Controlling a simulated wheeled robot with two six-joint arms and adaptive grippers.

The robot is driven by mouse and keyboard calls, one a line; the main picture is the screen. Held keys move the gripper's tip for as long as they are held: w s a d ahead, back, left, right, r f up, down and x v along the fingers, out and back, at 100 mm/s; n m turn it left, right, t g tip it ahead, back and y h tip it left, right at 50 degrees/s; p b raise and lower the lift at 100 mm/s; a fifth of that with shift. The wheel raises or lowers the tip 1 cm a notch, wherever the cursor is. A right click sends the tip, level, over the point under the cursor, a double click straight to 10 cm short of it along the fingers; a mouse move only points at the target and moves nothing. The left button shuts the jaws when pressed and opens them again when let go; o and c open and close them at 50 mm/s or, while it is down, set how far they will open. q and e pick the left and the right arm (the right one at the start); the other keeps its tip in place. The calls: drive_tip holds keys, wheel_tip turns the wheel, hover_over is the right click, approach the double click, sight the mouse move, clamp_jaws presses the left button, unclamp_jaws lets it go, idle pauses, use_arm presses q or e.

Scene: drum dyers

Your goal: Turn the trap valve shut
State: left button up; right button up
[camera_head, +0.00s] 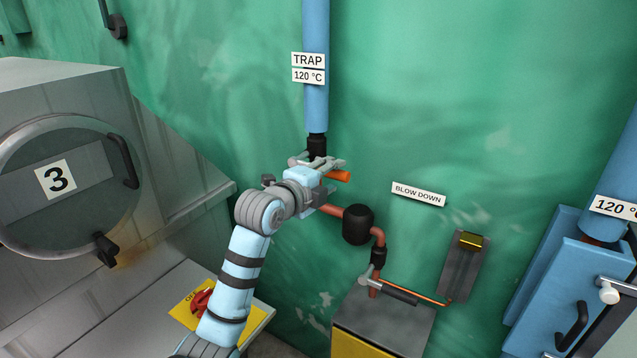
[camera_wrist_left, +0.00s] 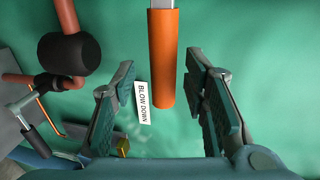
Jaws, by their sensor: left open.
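The trap valve sits on the blue pipe (camera_head: 316,90) labelled TRAP, 120 °C, below its black collar. Its orange lever sleeve (camera_head: 339,176) points right in the head view. In the left wrist view the orange sleeve (camera_wrist_left: 162,70) hangs from the top edge on a grey bar, between my two finger pads. My left gripper (camera_head: 328,164) is open at the lever, one finger on each side of it in the wrist view. I cannot tell whether a pad touches it. The valve body is mostly hidden behind my gripper. My right gripper is not in view.
A copper pipe with a black bulb (camera_head: 358,224) runs down right to another lever with a black grip (camera_head: 400,293). A BLOW DOWN label (camera_head: 418,195) is on the green wall. Drum 3 (camera_head: 60,190) stands left; a red knob on a yellow plate (camera_head: 183,310) is below.

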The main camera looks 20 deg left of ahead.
use_arm(q)
drive_tip(key=v, duration=1)
drive_tip(key=shift+f, duration=0.1)
drive_tip(key=shift+f, duration=0.1)
